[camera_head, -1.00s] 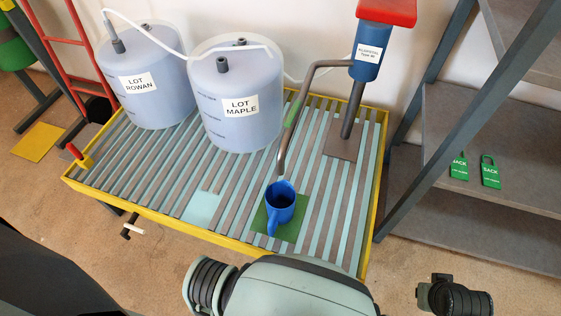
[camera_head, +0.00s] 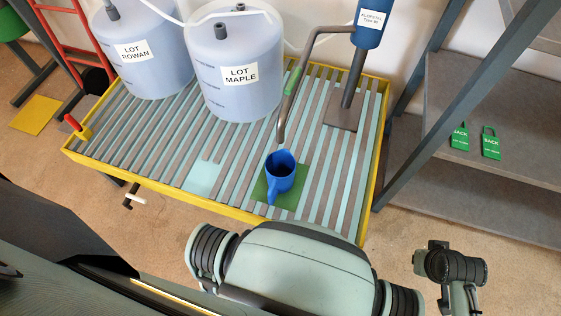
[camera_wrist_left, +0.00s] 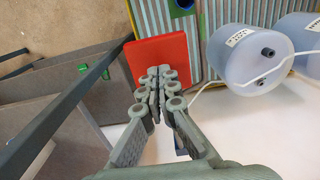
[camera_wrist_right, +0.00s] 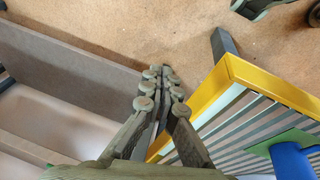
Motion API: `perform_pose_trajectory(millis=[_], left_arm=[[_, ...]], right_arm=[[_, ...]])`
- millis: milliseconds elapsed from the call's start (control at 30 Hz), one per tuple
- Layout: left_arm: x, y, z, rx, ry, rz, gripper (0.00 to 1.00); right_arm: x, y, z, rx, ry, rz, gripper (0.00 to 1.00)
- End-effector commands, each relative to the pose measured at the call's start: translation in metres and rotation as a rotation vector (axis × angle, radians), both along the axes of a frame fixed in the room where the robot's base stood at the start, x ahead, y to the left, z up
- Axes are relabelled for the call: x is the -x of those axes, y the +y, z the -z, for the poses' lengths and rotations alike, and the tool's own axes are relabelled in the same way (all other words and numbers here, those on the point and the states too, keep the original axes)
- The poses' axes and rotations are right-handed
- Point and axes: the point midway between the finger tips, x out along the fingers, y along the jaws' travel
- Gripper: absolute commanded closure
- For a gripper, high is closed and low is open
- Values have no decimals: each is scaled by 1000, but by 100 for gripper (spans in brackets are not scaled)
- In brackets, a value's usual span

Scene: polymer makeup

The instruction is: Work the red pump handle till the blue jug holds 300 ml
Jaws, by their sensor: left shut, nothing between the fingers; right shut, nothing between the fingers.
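The red pump handle (camera_wrist_left: 158,58) shows in the left wrist view as a flat red block; it is out of the head view. My left gripper (camera_wrist_left: 160,72) is shut and empty, and its fingertips overlap the red block in the picture; I cannot tell whether they touch. The pump's blue body (camera_head: 369,27) and grey spout pipe (camera_head: 298,85) stand over the tray. The blue jug (camera_head: 281,182) stands upright on a green pad (camera_head: 262,188) below the spout tip; its level cannot be read. My right gripper (camera_wrist_right: 160,75) is shut and empty, outside the tray's yellow rim.
Drums marked LOT ROWAN (camera_head: 150,65) and LOT MAPLE (camera_head: 238,90) stand on the slatted, yellow-rimmed tray (camera_head: 150,190), with a white hose at their tops. A small red lever (camera_head: 72,123) is at the left rim. Grey shelving (camera_head: 490,170) with green tags stands at the right.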

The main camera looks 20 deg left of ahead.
Motion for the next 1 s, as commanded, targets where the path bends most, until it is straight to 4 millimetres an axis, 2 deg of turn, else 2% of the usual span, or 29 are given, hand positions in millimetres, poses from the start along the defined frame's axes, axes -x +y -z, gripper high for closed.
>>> perform_pose_trajectory(millis=[367, 1000], left_arm=[[0, 0, 4, 0, 1, 0, 100], [0, 0, 33, 0, 1, 0, 100]], right_arm=[[1, 0, -3, 3, 0, -2, 100], [2, -2, -34, 20, -17, 0, 100]])
